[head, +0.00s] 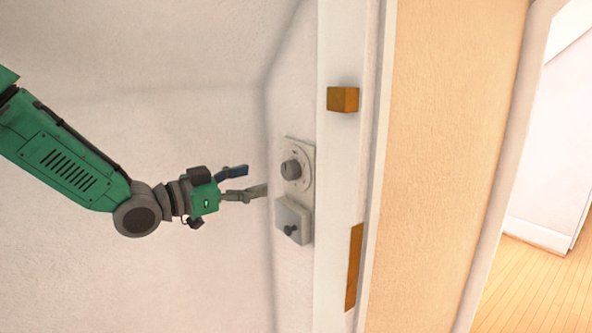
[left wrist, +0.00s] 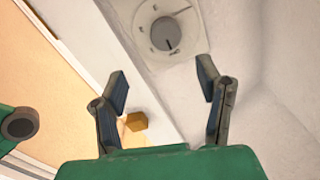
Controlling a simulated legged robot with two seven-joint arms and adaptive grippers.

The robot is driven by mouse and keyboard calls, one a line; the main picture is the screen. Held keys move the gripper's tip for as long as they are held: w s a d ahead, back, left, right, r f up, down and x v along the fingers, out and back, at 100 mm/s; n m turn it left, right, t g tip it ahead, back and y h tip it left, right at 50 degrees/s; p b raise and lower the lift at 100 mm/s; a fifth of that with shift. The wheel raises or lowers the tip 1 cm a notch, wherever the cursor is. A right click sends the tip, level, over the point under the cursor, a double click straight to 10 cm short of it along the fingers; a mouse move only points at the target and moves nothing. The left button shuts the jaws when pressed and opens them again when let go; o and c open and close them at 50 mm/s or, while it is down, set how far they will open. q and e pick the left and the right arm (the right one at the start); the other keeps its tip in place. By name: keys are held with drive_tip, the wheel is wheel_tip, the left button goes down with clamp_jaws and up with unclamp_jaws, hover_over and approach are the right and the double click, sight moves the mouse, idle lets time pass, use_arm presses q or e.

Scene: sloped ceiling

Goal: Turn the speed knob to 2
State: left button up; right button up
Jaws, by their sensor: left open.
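The speed knob (head: 291,170) is a round grey knob on a pale square plate with a dial ring, fixed to the narrow wall beside a white door frame. In the left wrist view the knob (left wrist: 166,34) shows at the top, with a short dark mark near its lower edge. The marks around the dial are too small to read. My left gripper (head: 256,180) is open and empty, just left of the knob in the head view. In the left wrist view its fingertips (left wrist: 161,84) are spread below the knob, apart from it. My right gripper is not in view.
An orange-brown block (head: 342,99) projects from the white frame (head: 340,190), and a brown strip (head: 354,268) is lower. The wall on the left is bare. A wooden floor shows at right.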

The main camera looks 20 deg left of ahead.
sight(285, 171)
use_arm(q)
drive_tip(key=w+d, duration=0.1)
drive_tip(key=w, duration=0.1)
drive_tip(key=w+d, duration=0.1)
drive_tip(key=w, duration=0.4)
drive_tip(key=shift+d+f, duration=0.3)
drive_tip(key=shift+d, duration=0.1)
drive_tip(key=shift+w+d+r, duration=0.1)
drive_tip(key=shift+w+d, duration=0.3)
drive_tip(key=shift+d, duration=0.25)
drive_tip(key=shift+w+d, duration=0.35)
drive_tip(key=shift+d, duration=0.25)
drive_tip(key=shift+d+r, duration=0.1)
drive_tip(key=shift+d, duration=0.25)
drive_tip(key=shift+w+a, duration=0.1)
drive_tip(key=shift+a, duration=0.4)
drive_tip(key=c, duration=1.2)
